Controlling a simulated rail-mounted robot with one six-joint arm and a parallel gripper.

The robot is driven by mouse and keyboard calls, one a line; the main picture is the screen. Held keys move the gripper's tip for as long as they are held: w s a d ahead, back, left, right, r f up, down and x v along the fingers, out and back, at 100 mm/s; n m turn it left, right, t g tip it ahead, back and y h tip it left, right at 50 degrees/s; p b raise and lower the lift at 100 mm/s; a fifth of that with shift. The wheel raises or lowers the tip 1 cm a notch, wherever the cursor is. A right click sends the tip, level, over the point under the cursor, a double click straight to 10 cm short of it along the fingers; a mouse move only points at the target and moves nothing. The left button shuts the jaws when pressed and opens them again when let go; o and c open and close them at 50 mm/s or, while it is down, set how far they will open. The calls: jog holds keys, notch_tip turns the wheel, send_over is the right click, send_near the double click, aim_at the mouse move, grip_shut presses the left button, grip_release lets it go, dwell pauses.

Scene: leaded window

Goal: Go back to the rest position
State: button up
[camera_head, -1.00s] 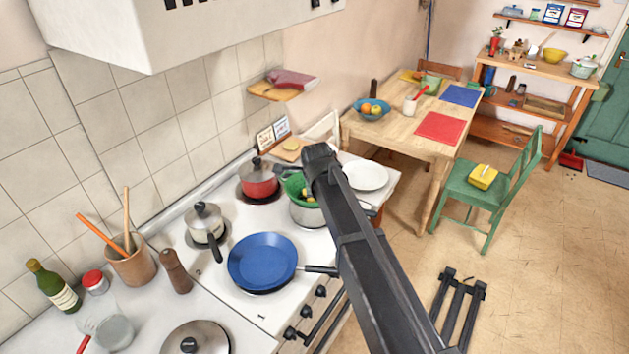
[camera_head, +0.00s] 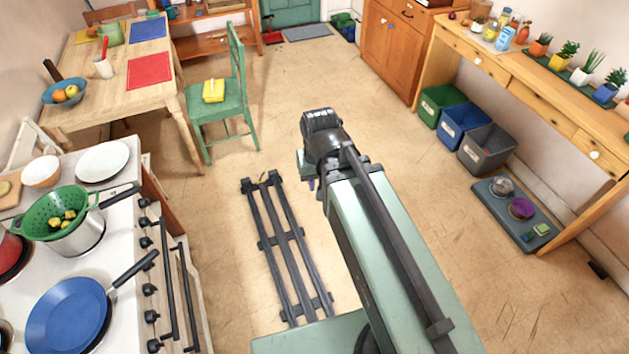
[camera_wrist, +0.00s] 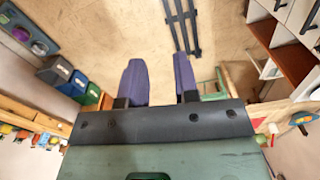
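My gripper (camera_wrist: 160,80) shows in the wrist view with its two purple fingers apart and only floor between them. It is open and empty. In the camera_head view my arm is raised over the open floor, and most of the gripper is hidden behind the arm's end. The gripper is apart from the stove, the table and the shelves.
Dark floor rails (camera_head: 288,245) lie left of my arm. The stove with a blue pan (camera_head: 68,315) and a green colander (camera_head: 38,215) is at left. A green chair (camera_head: 222,105) stands beyond. Bins (camera_head: 487,150) and a grey floor tray (camera_head: 520,215) are at right.

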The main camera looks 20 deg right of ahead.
jog(key=shift+s+d, duration=0.6)
